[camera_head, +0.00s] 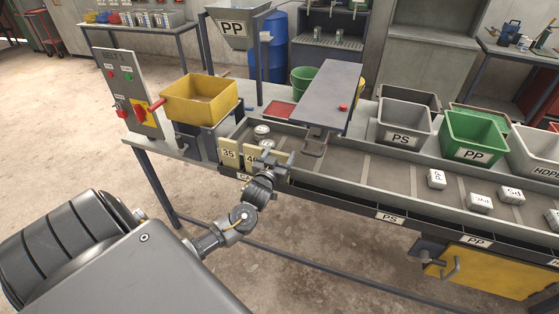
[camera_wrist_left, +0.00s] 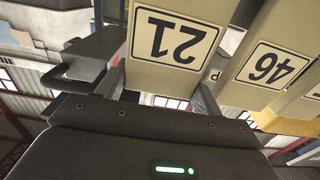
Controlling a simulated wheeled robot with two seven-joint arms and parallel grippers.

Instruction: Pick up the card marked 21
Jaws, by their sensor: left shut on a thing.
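The card marked 21 (camera_wrist_left: 172,40) is cream with a black-framed number and shows upside down in the left wrist view. My left gripper (camera_wrist_left: 160,88) is shut on its edge, with a dark finger at each side. In the head view, my left gripper (camera_head: 272,163) is at the left end of the sorting bench and covers most of card 21. The card marked 46 (camera_wrist_left: 265,68) is beside card 21 in the wrist view; it is partly covered in the head view (camera_head: 251,158). My right gripper is not in view.
The card marked 35 (camera_head: 229,154) stands left of card 46. A yellow bin (camera_head: 200,100) is behind on the left. A grey overhead plate (camera_head: 325,95) spans the belt to the right. Labelled blocks (camera_head: 480,203) lie on the belt, with PS and PP bins (camera_head: 472,140) behind.

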